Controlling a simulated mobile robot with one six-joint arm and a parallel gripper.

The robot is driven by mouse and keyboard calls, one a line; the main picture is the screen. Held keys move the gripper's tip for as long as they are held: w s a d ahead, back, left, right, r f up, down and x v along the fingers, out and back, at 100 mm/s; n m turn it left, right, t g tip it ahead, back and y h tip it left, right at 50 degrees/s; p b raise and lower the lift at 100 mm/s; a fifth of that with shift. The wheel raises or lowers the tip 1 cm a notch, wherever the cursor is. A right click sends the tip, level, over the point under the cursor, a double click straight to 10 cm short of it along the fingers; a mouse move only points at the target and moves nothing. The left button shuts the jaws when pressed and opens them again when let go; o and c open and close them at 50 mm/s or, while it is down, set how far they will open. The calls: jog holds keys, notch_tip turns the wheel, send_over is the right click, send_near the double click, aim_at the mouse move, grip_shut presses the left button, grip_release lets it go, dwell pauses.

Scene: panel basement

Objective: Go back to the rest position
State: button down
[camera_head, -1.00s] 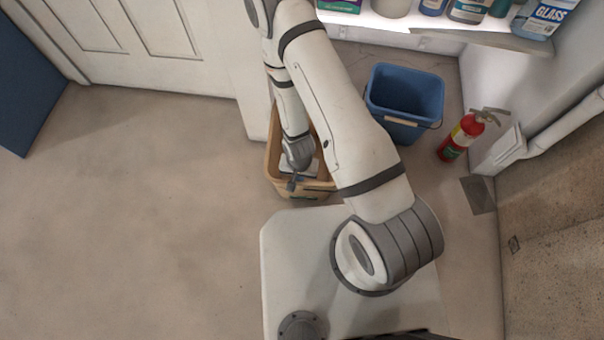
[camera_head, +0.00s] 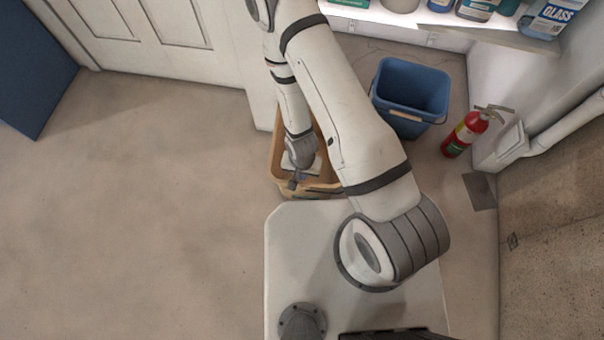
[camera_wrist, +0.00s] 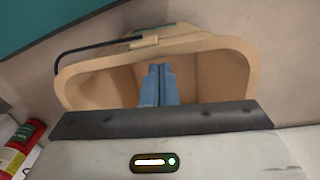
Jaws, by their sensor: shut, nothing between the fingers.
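My gripper (camera_head: 293,184) hangs at the end of my folded white arm, over the tan bin (camera_head: 275,165) in the head view. In the wrist view my gripper's two blue-grey fingers (camera_wrist: 157,68) are together with nothing between them. They show in front of the bin's open mouth. The bin's tan rim (camera_wrist: 240,45) and dark handle are beyond them. My arm hides part of the bin in the head view, and whether the fingers are below its rim is hard to tell.
A blue bucket (camera_head: 411,98) stands right of my arm. A red fire extinguisher (camera_head: 466,132) is by the right wall and also at the wrist view's lower left (camera_wrist: 25,135). A shelf of bottles (camera_head: 450,25) is at the back. The left floor is clear.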

notch_tip(320, 180, up, 7)
jog(key=p, duration=0.4)
jog(key=shift+r, duration=0.15)
jog(key=w+d+r+p, duration=0.2)
jog(key=w+r+p, duration=0.15)
jog(key=r, duration=0.85)
jog(key=w+d+r+n+t+p, duration=0.15)
jog(key=r+p, duration=0.25)
jog(key=r, duration=0.7)
jog(key=w+d+r+p, duration=0.1)
jog(key=w+r+p, duration=0.25)
jog(key=r, duration=0.85)
jog(key=s+d+r+p, duration=0.3)
jog(key=r, duration=0.7)
jog(key=s+d+r+n+p, duration=0.1)
jog(key=s+d+r+p, duration=0.2)
jog(key=r, duration=0.8)
jog(key=s+d+r+t+p, duration=0.1)
jog(key=s+d+r+p, duration=0.2)
jog(key=r, duration=0.8)
jog(key=shift+s+p, duration=1.25)
jog(key=shift+a+n, duration=0.1)
jog(key=shift+n, duration=0.15)
